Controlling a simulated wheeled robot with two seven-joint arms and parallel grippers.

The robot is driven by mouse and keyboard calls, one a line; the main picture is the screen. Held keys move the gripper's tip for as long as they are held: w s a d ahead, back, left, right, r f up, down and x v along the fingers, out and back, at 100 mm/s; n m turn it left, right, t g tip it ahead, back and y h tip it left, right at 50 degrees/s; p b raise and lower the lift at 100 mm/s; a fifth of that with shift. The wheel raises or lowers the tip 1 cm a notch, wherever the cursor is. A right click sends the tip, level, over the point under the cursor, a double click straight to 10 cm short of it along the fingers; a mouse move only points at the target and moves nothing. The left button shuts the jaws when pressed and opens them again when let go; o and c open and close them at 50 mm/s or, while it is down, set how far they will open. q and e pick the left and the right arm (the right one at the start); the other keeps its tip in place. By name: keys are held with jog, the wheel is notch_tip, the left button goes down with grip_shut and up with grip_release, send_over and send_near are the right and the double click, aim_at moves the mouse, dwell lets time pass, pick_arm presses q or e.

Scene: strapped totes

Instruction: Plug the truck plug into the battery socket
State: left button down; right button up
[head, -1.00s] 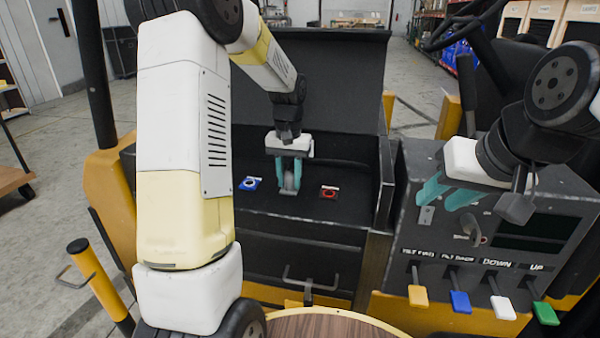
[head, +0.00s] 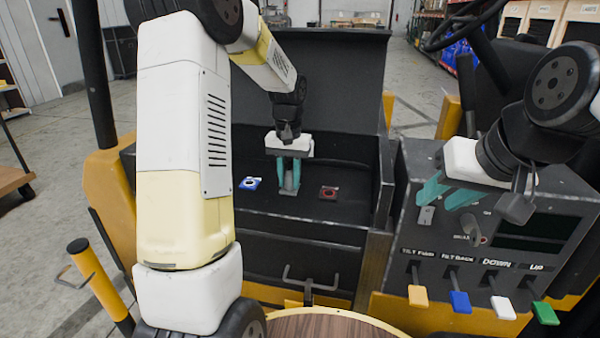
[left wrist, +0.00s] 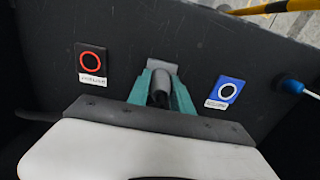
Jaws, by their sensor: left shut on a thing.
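My left gripper (head: 288,178) has its teal fingers pointing down into the open black compartment (head: 320,222), shut on a grey piece that looks like the truck plug (head: 289,183). In the left wrist view, a dark cylindrical end of the plug (left wrist: 160,92) shows between the fingers (left wrist: 162,88). A small grey plate (left wrist: 162,66) lies just beyond the fingertips; I cannot tell whether it is the battery socket or whether the plug touches it. My right gripper (head: 445,196) is open in front of the grey control panel (head: 400,235).
A blue ring marker (head: 250,183) and a red ring marker (head: 329,193) flank the left gripper on the compartment floor. The raised black lid (head: 345,85) stands behind. Coloured levers, including a yellow one (head: 418,296), line the panel's lower front.

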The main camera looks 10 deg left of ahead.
aim_at(289, 163)
pick_arm(q)
jog(key=shift+r, duration=0.15)
dwell(0.5)
jog(key=shift+r, duration=2.85)
jog(key=shift+r, duration=3.05)
jog(key=shift+f, duration=0.1)
